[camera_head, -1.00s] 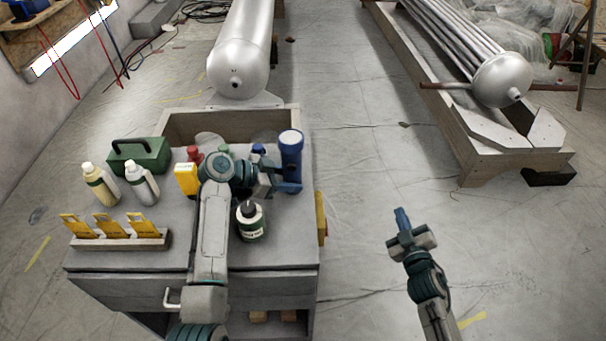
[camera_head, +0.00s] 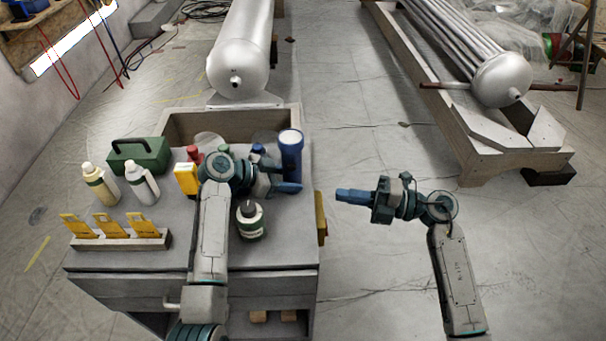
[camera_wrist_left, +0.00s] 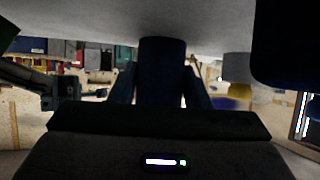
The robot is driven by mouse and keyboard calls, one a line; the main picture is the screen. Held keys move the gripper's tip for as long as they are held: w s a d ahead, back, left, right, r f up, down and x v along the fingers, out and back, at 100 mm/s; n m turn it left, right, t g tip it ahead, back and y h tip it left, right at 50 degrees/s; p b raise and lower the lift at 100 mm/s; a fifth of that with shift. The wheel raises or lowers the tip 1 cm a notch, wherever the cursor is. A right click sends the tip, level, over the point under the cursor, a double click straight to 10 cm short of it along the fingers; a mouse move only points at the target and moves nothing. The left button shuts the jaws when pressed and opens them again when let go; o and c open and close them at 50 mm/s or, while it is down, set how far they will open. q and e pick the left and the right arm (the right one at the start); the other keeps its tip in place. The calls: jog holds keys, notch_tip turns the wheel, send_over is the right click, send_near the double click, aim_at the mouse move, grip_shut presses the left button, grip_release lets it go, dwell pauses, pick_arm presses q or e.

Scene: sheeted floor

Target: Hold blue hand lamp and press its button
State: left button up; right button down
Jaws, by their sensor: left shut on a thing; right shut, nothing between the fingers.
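The blue hand lamp (camera_head: 291,160) stands upright at the right rear of the workbench top. My left gripper (camera_head: 287,187) is shut on its lower part. In the left wrist view the dark lamp body (camera_wrist_left: 162,75) sits between the two fingers. The lamp's button cannot be made out in either view. My right gripper (camera_head: 345,196) is shut and empty, in the air off the bench's right side. It points left toward the bench, apart from the lamp.
Open floor lies right of the bench.

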aim_at(292, 168)
jog(key=shift+a, duration=0.1)
jog(key=w+a, duration=0.6)
jog(key=a, duration=0.3)
jog(key=shift+w+a, duration=0.25)
dwell(0.4)
